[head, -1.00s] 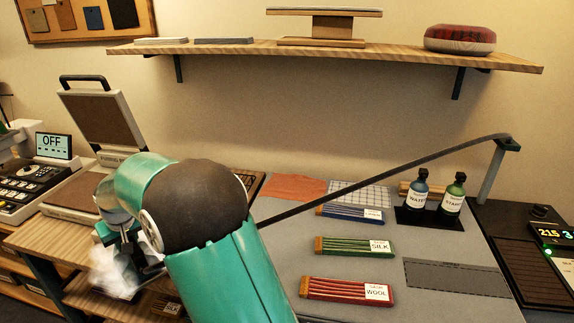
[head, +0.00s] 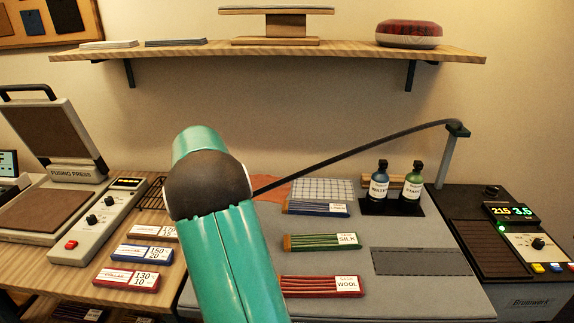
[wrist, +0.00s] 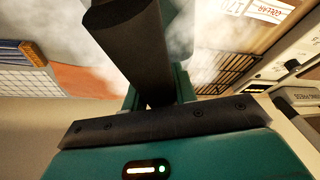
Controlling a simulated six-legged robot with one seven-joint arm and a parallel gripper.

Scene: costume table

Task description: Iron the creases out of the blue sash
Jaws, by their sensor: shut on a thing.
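In the head view my gripper is hidden behind my own arm. In the wrist view my gripper (wrist: 152,98) is shut on the dark handle (wrist: 130,45) of what looks like the steam iron, with white steam around it. The iron's soleplate is not visible. A blue striped bundle (head: 316,208) with a white label lies on the grey ironing surface (head: 340,262), behind the green one. I cannot tell whether it is the blue sash; no other blue cloth shows clearly. It also shows at the left edge of the wrist view (wrist: 22,55).
A green SILK bundle (head: 318,241) and a red WOOL bundle (head: 316,287) lie nearer. Two bottles, WATER (head: 379,187) and a green one (head: 411,188), stand at the back right. A dark hose (head: 350,155) slants over the board from a post. The fusing press (head: 60,200) stands left.

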